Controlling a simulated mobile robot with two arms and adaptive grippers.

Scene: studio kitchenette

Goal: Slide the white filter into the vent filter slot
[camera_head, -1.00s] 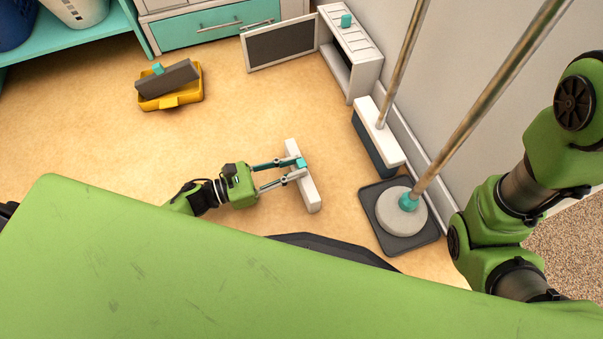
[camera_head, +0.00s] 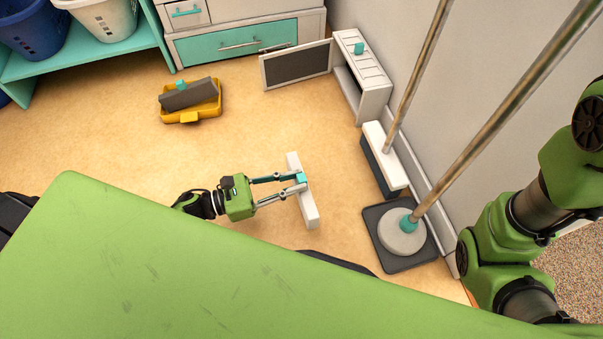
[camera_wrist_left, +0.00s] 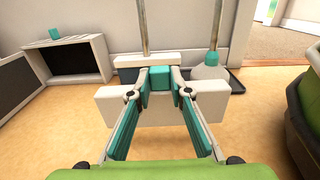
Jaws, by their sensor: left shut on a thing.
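The white filter (camera_head: 309,212) is a white slab with a teal tab (camera_head: 300,178). My left gripper (camera_head: 297,186) is shut on the teal tab and holds the filter out in front of it. In the left wrist view the filter (camera_wrist_left: 112,105) spans the middle, with the fingers closed on its tab (camera_wrist_left: 160,78). The vent box (camera_head: 359,85) is white with a slatted top and a teal knob, against the wall. Its dark-panelled door (camera_head: 297,66) stands open. The box's open dark inside (camera_wrist_left: 75,62) shows at left in the wrist view. My right gripper is out of view.
A yellow tray (camera_head: 192,115) with a grey filter (camera_head: 187,94) lies on the floor at left. A broom (camera_head: 385,155) and a round mop head (camera_head: 402,236) on a dark mat stand along the wall. The floor between tray and vent box is clear.

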